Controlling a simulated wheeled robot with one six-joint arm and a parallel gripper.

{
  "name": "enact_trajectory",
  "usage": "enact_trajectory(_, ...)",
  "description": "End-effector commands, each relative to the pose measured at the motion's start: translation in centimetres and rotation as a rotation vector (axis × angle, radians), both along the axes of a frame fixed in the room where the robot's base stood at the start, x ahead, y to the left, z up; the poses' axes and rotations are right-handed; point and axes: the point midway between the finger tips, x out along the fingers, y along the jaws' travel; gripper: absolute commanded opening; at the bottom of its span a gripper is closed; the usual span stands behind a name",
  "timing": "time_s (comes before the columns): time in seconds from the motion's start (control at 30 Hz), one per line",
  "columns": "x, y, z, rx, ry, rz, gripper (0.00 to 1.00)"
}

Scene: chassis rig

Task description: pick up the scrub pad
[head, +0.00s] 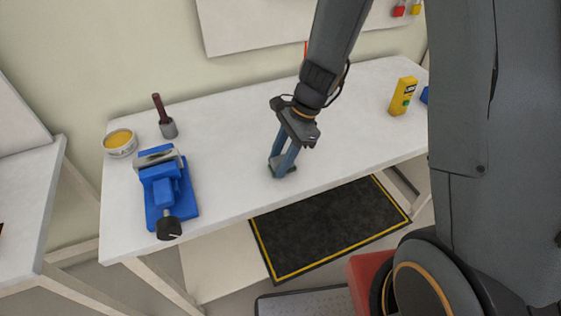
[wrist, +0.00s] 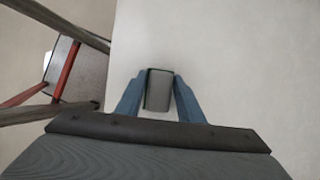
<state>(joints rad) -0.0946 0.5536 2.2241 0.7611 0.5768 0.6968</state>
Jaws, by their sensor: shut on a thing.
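The scrub pad (wrist: 158,91) is a small grey block with a dark green edge. In the wrist view it sits between the two blue fingers of my gripper (wrist: 159,88), which touch its sides. In the head view my gripper (head: 281,171) points down over the front middle of the white workbench (head: 235,135). The pad's dark green edge (head: 291,170) shows at the fingertips there, and the fingers partly hide it. I cannot tell whether the pad touches the bench top or is just above it.
A blue vise (head: 163,190), a tin with yellow contents (head: 120,142) and a dark-handled tool (head: 166,120) stand on the bench's left. A yellow container (head: 402,96) stands on the right. The bench around my gripper is clear. A black mat (head: 330,228) lies on the floor.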

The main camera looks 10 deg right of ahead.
Motion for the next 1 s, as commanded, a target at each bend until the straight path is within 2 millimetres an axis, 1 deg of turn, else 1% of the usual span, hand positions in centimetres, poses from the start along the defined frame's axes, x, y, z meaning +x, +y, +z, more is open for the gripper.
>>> enact_trajectory(0.13,0.1,0.0,1.0,0.001,-0.003,0.001,0.13)
enact_trajectory(0.27,0.1,0.0,2.6,0.000,-0.005,0.000,0.13)
enact_trajectory(0.5,0.1,0.0,6.9,0.001,-0.006,0.002,0.13)
enact_trajectory(0.6,0.1,0.0,8.2,0.000,-0.005,0.001,0.13)
enact_trajectory(0.7,0.1,0.0,9.2,0.001,-0.003,0.000,0.13)
enact_trajectory(0.8,0.0,0.0,9.7,0.000,0.000,0.001,0.13)
enact_trajectory(1.0,0.0,0.0,9.9,0.000,0.000,0.000,0.13)
